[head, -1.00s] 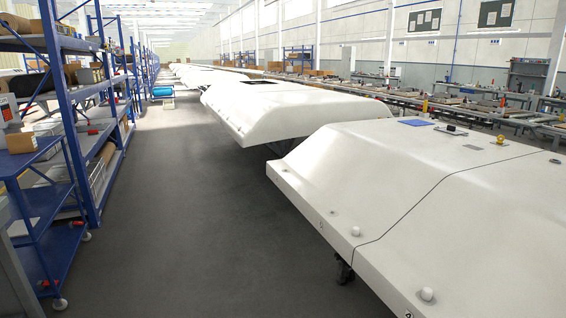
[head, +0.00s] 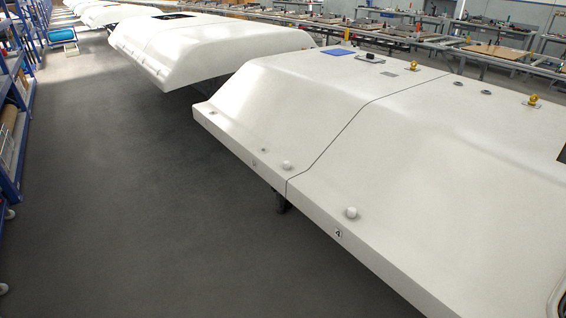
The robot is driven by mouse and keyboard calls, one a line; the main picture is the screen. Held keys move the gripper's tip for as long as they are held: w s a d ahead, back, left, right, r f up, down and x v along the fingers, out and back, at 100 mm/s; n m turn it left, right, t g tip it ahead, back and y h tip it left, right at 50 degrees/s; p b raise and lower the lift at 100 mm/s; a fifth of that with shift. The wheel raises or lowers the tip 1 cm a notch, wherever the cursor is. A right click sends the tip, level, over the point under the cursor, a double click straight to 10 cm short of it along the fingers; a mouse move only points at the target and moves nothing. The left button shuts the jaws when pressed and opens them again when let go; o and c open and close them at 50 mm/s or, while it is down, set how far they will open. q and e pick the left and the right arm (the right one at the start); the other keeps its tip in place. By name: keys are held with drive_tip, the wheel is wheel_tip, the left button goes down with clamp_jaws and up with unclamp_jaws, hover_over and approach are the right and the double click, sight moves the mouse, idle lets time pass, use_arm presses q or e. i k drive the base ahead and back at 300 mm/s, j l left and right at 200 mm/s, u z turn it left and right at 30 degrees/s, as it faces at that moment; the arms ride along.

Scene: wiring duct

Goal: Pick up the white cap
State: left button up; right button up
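Two small round white caps show on the near white housing (head: 440,150) in the head view. One cap (head: 351,212) sits on the front ledge just right of the dark seam, near a small square label marked 4. Another cap (head: 287,165) sits on the ledge just left of the seam. I cannot tell which of them is the one named. Neither of my grippers is in view.
A dark grey floor aisle (head: 110,190) lies clear at the left. Blue shelving (head: 12,110) stands along the left edge. A second white housing (head: 200,45) stands behind the near one. A blue pad (head: 337,52) and yellow fittings (head: 533,100) are on the near housing's top.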

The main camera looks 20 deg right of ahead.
sight(285, 164)
drive_tip(key=z, duration=1.9)
drive_tip(key=u, duration=1.4)
drive_tip(key=i+j, duration=0.25)
drive_tip(key=j, duration=0.15)
drive_tip(key=i+j, duration=0.2)
drive_tip(key=j, duration=0.2)
drive_tip(key=i+j, duration=0.25)
drive_tip(key=j, duration=0.15)
drive_tip(key=z, duration=0.05)
